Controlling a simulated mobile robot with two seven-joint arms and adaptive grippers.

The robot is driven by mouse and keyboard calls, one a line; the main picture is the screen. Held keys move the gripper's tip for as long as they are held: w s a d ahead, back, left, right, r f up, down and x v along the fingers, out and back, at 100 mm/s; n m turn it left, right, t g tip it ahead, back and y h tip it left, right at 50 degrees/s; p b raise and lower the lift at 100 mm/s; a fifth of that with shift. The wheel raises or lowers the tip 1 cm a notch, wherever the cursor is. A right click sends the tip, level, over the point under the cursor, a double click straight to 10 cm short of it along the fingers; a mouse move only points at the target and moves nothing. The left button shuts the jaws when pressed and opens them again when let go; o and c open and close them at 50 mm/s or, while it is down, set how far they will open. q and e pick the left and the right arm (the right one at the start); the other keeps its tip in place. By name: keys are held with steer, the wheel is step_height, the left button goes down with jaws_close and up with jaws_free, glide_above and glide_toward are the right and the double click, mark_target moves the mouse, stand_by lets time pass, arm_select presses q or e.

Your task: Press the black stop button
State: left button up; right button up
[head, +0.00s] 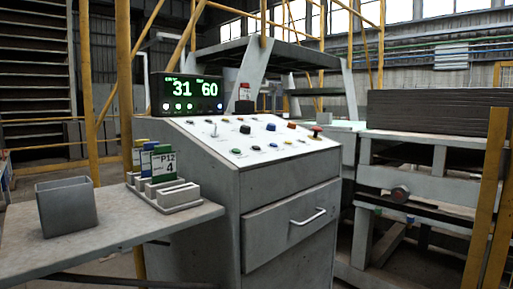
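A grey control console (262,190) stands in the middle of the head view. Its sloped white panel (222,143) carries several small buttons and a lever switch. A dark, black-looking button (245,129) sits near the panel's middle. A blue button (270,127) is just right of it, and a red mushroom button (316,131) is at the right end. The labels are too small to read, so I cannot tell for sure which button is the stop. Neither of my grippers is in view.
A display (188,93) reading 31 and 60 stands behind the panel. A side table (105,232) at left holds a grey bin (67,206) and a card rack (178,198). A drawer handle (308,217) sticks out in front. Yellow posts (488,200) and machinery stand at right.

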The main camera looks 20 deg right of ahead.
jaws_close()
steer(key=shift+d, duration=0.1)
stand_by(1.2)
